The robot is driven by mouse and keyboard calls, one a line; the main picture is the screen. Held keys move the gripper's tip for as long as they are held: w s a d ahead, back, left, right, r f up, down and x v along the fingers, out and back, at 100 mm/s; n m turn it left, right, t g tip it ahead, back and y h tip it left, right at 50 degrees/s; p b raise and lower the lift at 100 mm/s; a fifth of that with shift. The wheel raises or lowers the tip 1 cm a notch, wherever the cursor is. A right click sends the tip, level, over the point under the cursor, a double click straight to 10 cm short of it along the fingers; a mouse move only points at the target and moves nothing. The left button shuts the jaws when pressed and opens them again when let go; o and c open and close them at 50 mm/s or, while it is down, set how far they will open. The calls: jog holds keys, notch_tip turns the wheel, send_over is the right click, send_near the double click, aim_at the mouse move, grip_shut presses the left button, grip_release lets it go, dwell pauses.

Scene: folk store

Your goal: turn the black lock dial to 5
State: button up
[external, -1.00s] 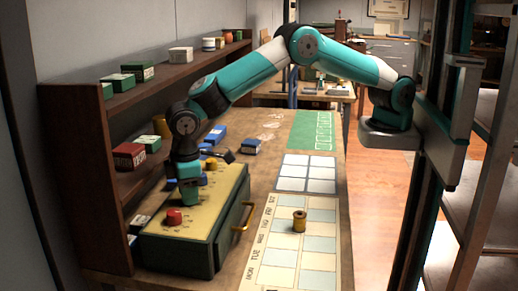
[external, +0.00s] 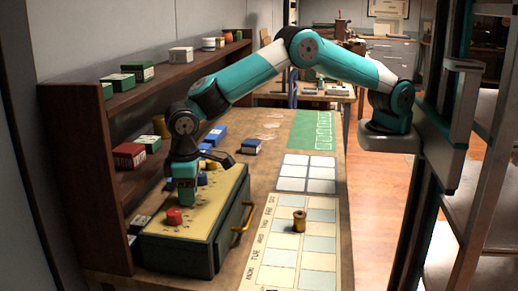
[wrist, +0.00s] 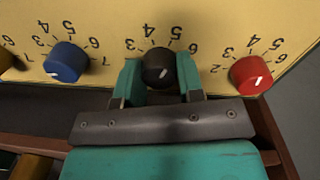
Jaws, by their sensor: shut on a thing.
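The black lock dial (wrist: 158,68) shows in the wrist view, between the two teal fingers of my gripper (wrist: 159,80). My gripper is shut on it. A short white mark shows on the dial's face, a little right of its middle; I cannot tell for sure which number it points at. The numbers 3, 4, 5 and 6 are printed around its far side on the yellow panel (wrist: 105,20). In the external view my gripper (external: 186,203) points down at the panel top of the green box (external: 180,254) and hides the black dial.
A blue dial (wrist: 66,60) is left of the black one and a red dial (wrist: 250,74) right of it, both close to the fingers. A brass handle (external: 243,217) is on the box's side. A wooden spool (external: 299,221) stands on the chart to the right.

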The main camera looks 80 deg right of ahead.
jog(key=o, duration=0.9)
jog(key=shift+a+r+b, duration=0.2)
jog(key=shift+r, duration=4.2)
jog(key=shift+a+r+b, duration=0.15)
jog(key=shift+a+r, duration=0.05)
jog(key=shift+r, duration=4.15)
